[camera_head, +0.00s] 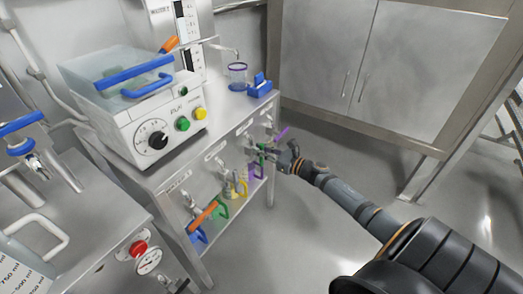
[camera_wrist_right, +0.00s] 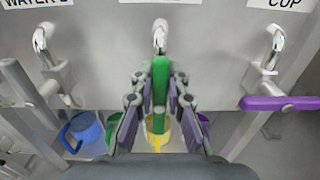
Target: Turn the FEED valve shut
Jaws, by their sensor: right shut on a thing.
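A row of valves runs along the front panel of the steel bench. My right gripper (camera_wrist_right: 157,95) is shut on a green valve handle (camera_wrist_right: 160,80), which stands upright in the wrist view, in line below its metal spout (camera_wrist_right: 160,35). The label above this valve is cut off, so I cannot read whether it says FEED. In the head view my right gripper (camera_head: 268,156) reaches the far part of the panel and hides most of the handle. A purple handle (camera_wrist_right: 280,103) under the CUP label lies crosswise to the right. My left gripper is not in view.
Blue (camera_wrist_right: 85,130), yellow (camera_wrist_right: 157,130) and other coloured cups stand below the valves. An orange handle (camera_head: 204,213) is on the nearer panel. A white machine (camera_head: 155,125) stands on the bench. Open floor (camera_head: 315,235) lies right of the bench, before a steel cabinet (camera_head: 380,70).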

